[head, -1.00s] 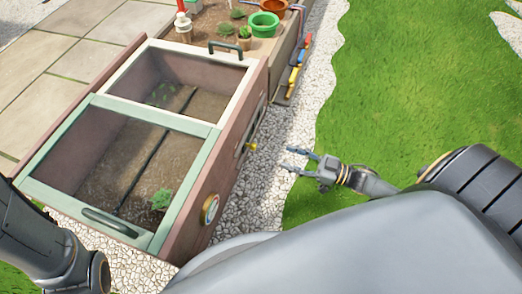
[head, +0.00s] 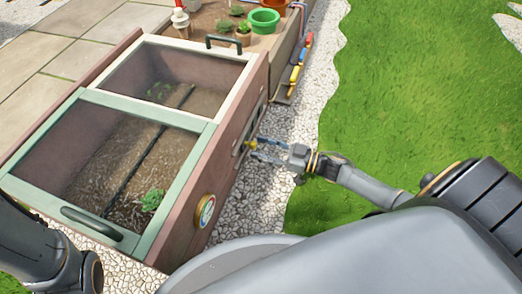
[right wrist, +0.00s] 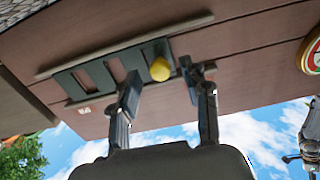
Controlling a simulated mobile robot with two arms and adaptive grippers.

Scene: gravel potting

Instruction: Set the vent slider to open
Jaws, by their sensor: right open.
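The vent slider's yellow knob (head: 249,145) is on the brown side wall of the cold frame. In the right wrist view the knob (right wrist: 160,69) is at the right end of a dark green slotted vent plate (right wrist: 97,76), held between two rails. My right gripper (head: 262,151) is at the wall. In the wrist view its open fingers (right wrist: 161,76) stand one on each side of the knob, with a gap showing on both sides. My left arm shows at the lower left, but its gripper is out of view.
A round dial (head: 204,211) is on the same wall, nearer to me; it also shows in the wrist view (right wrist: 313,55). The frame has two glazed lids with handles. Pots (head: 264,20) and coloured-handled tools (head: 298,66) are beyond. Gravel and lawn lie right.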

